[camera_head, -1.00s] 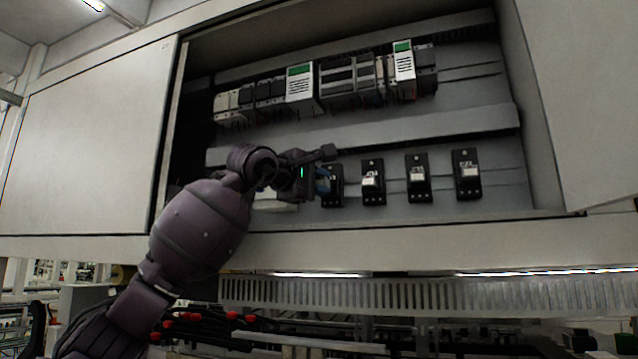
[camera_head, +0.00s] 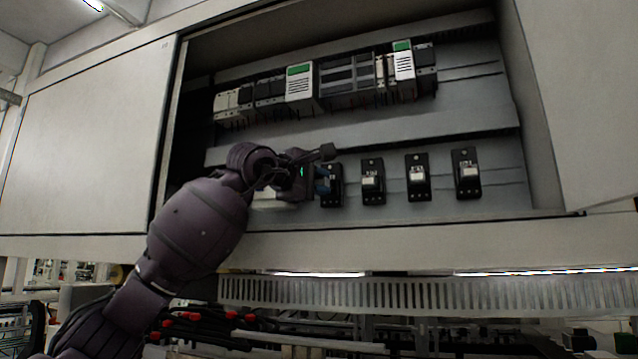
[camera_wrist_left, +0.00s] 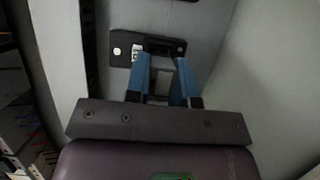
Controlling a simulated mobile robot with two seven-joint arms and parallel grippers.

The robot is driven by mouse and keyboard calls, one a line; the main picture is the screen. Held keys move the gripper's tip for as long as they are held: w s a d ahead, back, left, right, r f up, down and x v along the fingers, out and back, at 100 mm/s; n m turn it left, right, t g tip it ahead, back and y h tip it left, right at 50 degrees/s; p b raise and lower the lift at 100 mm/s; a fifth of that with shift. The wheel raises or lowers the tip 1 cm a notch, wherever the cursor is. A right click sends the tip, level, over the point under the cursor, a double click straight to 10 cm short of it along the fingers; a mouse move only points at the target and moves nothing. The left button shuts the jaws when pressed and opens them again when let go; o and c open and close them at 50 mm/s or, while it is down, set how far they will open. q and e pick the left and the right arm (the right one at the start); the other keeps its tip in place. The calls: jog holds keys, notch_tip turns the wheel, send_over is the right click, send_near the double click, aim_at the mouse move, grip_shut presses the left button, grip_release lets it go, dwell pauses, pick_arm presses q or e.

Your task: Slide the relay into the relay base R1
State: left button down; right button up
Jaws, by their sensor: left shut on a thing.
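My left gripper (camera_head: 322,184) is in front of the leftmost relay base (camera_head: 332,194) of the lower row in the head view. In the left wrist view, its blue fingers (camera_wrist_left: 164,82) are shut on a small grey block, the relay (camera_wrist_left: 160,84). The black relay base (camera_wrist_left: 122,49), with a screw and a white label, lies just beyond the fingertips. The relay is lined up roughly with the middle of that base. The label is too small to read surely, and whether the relay touches the base cannot be told. My right gripper is not in view.
Several similar black bases (camera_head: 418,178) with light blocks stand to the right on the lower rail. The cabinet's lower edge (camera_head: 450,238) runs below, and side walls flank the opening.

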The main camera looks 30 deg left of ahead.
pick_arm(q)
jog(key=shift+w+a, duration=0.2)
jog(key=shift+w, duration=0.7)
dwell(0.5)
jog(key=c, duration=1.2)
grip_release()
jog(key=o, duration=0.3)
jog(key=shift+w, duration=0.1)
jog(key=s+b, duration=0.1)
jog(key=s, duration=0.2)
jog(key=s+a+b, duration=0.1)
jog(key=s, duration=0.2)
jog(key=s+b, duration=0.1)
jog(key=s, duration=0.2)
jog(key=shift+s+a+f, duration=0.1)
jog(key=shift+s+a, duration=0.2)
jog(key=shift+s, duration=0.5)
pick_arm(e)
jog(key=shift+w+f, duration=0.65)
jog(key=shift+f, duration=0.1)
